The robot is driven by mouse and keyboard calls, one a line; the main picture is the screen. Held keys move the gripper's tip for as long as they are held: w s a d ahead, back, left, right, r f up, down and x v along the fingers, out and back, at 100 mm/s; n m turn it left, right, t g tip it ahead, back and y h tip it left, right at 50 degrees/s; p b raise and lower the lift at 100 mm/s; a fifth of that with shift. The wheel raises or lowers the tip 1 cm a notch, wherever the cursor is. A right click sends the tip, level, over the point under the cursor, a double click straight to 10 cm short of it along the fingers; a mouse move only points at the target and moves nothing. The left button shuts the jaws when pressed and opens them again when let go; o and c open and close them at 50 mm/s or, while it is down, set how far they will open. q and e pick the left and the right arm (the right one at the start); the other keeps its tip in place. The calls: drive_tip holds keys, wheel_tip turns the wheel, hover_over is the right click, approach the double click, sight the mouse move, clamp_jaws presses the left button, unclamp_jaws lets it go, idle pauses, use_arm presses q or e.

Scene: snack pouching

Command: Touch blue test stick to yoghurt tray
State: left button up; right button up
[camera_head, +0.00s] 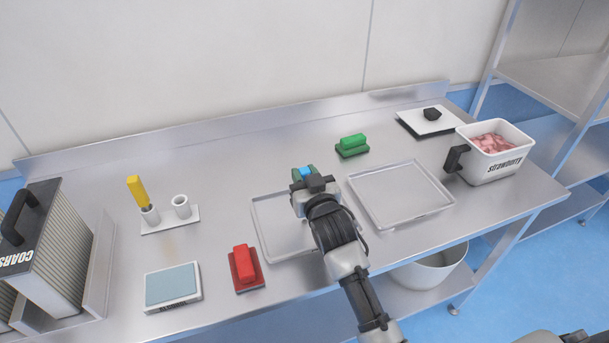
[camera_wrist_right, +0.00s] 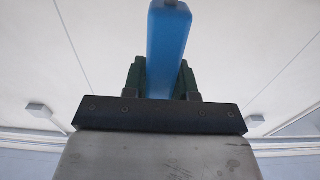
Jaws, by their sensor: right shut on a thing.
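The blue test stick (camera_head: 307,172) is held in my right gripper (camera_head: 304,180). In the right wrist view the stick (camera_wrist_right: 167,48) stands between the two dark green fingers, which are shut on it, and extends beyond them. The gripper is over the far part of the left metal tray (camera_head: 257,230), and my arm covers much of that tray. A second, empty metal tray (camera_head: 400,195) lies to its right. Neither tray has a readable label, so I cannot tell which is the yoghurt tray. Contact between stick and tray cannot be seen. My left gripper is out of view.
A white holder (camera_head: 172,221) with two cups carries a yellow stick (camera_head: 137,190). Red (camera_head: 246,267) and green (camera_head: 352,145) handled blocks, a scale (camera_head: 173,286), a strawberry tub (camera_head: 497,165) and a white board (camera_head: 428,121) stand around. A "COARS" box (camera_head: 60,235) is at left.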

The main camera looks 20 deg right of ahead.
drive_tip(key=shift+f, duration=0.45)
idle(0.3)
drive_tip(key=shift+f, duration=0.1)
idle(1.2)
wheel_tip(320, 180, up, 7)
drive_tip(key=p, duration=0.7)
idle(0.4)
drive_tip(key=shift+a, duration=0.1)
